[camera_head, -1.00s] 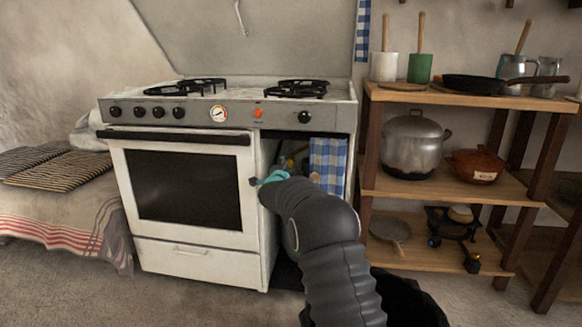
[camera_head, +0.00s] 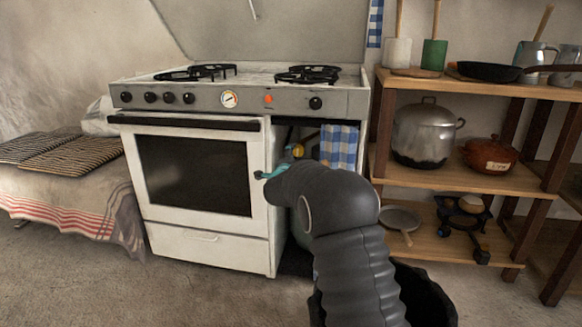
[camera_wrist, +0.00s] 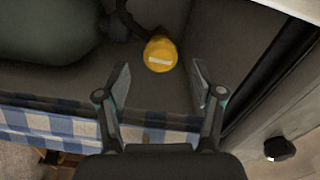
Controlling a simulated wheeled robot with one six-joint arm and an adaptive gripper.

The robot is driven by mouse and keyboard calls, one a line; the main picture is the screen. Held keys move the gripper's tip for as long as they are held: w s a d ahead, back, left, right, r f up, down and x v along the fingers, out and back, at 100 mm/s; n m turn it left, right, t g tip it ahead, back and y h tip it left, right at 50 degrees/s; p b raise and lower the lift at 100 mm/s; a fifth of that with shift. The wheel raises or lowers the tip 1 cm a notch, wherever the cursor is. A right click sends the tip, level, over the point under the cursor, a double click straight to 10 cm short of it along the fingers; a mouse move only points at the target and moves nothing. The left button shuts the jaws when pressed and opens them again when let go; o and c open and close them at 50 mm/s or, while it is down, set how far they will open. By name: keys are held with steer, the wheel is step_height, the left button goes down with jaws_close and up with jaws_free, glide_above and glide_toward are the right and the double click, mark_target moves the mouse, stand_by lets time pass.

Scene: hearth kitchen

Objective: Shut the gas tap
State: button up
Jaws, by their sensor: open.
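The gas tap is a round yellow knob (camera_wrist: 160,54) with a pale bar across its face, in the wrist view. It sits on a dark fitting beside a grey-green gas bottle (camera_wrist: 45,28). In the head view a small yellow spot of the tap (camera_head: 297,150) shows in the open bay right of the oven. My gripper (camera_wrist: 161,70) is open, with one finger on either side below the knob, and nothing is between the fingers. In the head view my gripper (camera_head: 269,173) is mostly hidden by my arm, at the bay's opening.
A blue-checked cloth (camera_head: 339,146) hangs at the bay's right; it also crosses the lower wrist view (camera_wrist: 60,128). The white stove (camera_head: 200,240) bounds the bay on the left. A wooden shelf (camera_head: 410,178) with pots stands at the right.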

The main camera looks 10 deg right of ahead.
steer(key=v, duration=0.7)
